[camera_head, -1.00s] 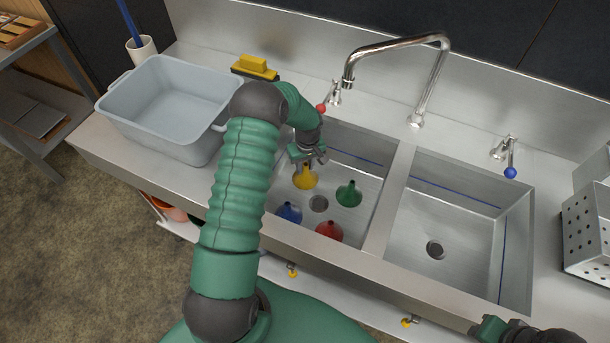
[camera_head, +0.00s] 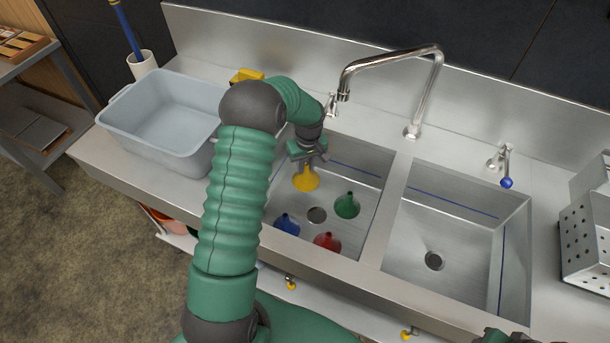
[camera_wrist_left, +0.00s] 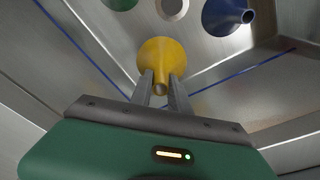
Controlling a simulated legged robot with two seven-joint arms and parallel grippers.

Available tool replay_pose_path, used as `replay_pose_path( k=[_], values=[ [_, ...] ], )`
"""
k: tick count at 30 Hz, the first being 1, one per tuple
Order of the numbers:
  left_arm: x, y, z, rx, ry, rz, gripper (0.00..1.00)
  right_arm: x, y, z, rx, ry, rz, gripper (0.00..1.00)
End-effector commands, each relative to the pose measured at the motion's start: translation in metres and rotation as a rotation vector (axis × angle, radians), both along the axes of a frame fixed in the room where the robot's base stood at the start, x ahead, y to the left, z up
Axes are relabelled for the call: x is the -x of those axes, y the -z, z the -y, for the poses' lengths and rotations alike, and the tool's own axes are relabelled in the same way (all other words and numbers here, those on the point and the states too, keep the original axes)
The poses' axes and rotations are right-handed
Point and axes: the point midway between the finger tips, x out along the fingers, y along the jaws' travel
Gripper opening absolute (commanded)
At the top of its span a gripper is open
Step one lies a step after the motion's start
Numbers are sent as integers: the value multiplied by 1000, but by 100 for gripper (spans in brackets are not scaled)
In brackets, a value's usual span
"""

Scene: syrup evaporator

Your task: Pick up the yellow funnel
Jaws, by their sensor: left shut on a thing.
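The yellow funnel (camera_head: 306,179) is in the left sink basin, under my left gripper (camera_head: 308,158). It also shows in the left wrist view (camera_wrist_left: 163,58), with its narrow spout between the two fingers (camera_wrist_left: 161,88). My left gripper is shut on the spout, and the funnel's wide end points away from the gripper. I cannot tell for sure whether the funnel's rim touches the basin floor. A dark part of my right arm (camera_head: 505,337) shows at the bottom right edge; its fingertips are not clearly visible.
A green funnel (camera_head: 347,206), a blue funnel (camera_head: 287,224) and a red funnel (camera_head: 327,242) stand in the left basin around the drain (camera_head: 317,215). The faucet (camera_head: 395,55) arches behind. A grey tub (camera_head: 165,115) stands left of the sink. The right basin (camera_head: 450,225) is empty.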

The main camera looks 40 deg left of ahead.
Motion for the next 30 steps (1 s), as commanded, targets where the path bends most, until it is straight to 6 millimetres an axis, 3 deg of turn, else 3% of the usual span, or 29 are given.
replay_pose_path(
  k=[6,14,21,27,30],
  values=[
    [1,-39,3,2,2,-1,0,0,-1,0,0,0,0,34],
    [30,-36,58,1,7,-3,0,0,6,0,0,0,0,34],
    [63,-36,122,1,6,0,0,0,12,0,0,0,0,34],
    [81,-36,157,1,4,0,0,0,15,0,0,0,0,34],
    [86,-36,166,2,2,-1,0,0,16,0,0,0,0,34]
  ],
)
